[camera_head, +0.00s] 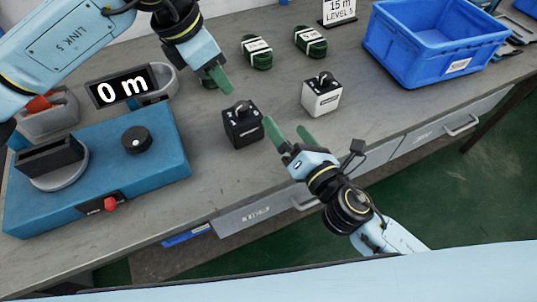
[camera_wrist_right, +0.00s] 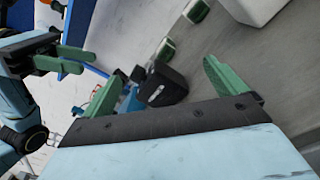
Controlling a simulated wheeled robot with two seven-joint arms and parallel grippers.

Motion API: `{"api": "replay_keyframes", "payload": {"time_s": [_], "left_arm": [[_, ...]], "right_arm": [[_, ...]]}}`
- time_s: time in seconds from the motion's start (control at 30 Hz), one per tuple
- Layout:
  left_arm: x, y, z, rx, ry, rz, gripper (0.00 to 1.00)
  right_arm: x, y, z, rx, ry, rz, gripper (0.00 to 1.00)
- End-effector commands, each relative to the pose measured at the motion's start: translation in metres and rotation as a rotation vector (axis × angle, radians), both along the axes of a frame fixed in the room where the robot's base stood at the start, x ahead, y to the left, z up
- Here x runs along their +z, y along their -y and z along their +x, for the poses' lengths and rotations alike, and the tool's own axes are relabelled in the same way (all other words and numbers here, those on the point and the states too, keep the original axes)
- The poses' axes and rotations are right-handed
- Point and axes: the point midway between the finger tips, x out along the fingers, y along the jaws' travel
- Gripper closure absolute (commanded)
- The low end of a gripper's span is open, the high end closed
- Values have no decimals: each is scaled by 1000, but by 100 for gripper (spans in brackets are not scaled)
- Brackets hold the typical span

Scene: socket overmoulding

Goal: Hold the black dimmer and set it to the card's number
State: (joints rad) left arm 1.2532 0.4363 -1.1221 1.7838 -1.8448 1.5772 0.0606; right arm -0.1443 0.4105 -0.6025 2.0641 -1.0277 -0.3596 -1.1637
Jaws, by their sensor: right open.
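The black dimmer (camera_head: 242,124), a small dark box with a knob on top, stands upright on the grey bench. It also shows in the right wrist view (camera_wrist_right: 160,87), beyond my fingers and between them. The card (camera_head: 339,11) at the back reads "15 m" and "LEVEL 5". My right gripper (camera_head: 288,134) is open and empty, just right of the black dimmer and apart from it. My left gripper (camera_head: 216,79) is behind and left of the dimmer. Its fingers look slightly apart and empty in the right wrist view (camera_wrist_right: 62,59). The dimmer's knob setting is too small to read.
A white dimmer (camera_head: 321,97) stands right of the black one. Two green cable coils (camera_head: 257,52) lie behind. A blue crate (camera_head: 433,50) is at back right. A blue machine (camera_head: 100,180) with a black knob and red button is at left, near a "0 m" display (camera_head: 122,86).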

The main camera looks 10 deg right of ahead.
Motion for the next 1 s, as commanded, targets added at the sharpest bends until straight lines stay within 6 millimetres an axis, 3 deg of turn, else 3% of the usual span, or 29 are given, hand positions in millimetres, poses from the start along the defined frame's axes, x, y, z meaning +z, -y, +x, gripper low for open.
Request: {"api": "replay_keyframes", "payload": {"time_s": [0.2,0.47,0.67,1.0], "left_arm": [[0,0,0,0,0,0,64],[0,0,0,0,0,0,64],[0,0,0,0,0,0,64],[0,0,0,0,0,0,64]], "right_arm": [[-23,-36,-23,15,160,-466,4],[-30,-51,-32,17,253,-679,4],[-29,-61,-11,16,258,-685,4],[-30,-86,51,17,256,-684,4]]}}
